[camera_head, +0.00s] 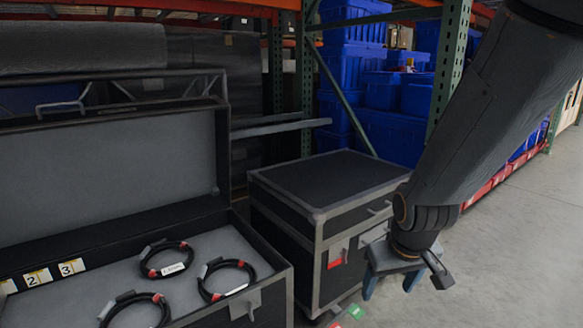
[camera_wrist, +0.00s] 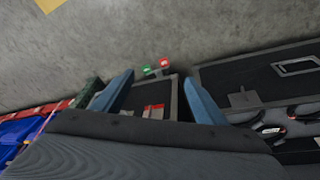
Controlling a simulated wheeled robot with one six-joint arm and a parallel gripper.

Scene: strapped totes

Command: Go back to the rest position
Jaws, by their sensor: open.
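My gripper (camera_head: 390,285) hangs at the right in the head view, in front of the closed black case. Its two blue fingers are spread wide with nothing between them. In the wrist view my gripper (camera_wrist: 158,100) also shows open and empty, with the case beyond it. My arm comes down from the upper right of the head view.
An open case (camera_head: 272,282) at the left holds several coiled black cables (camera_head: 166,259) beside numbered tags (camera_head: 72,267). A closed case (camera_head: 325,180) stands right of it. Blue totes (camera_head: 395,135) fill the rack behind. Grey floor (camera_head: 520,240) at the right is clear.

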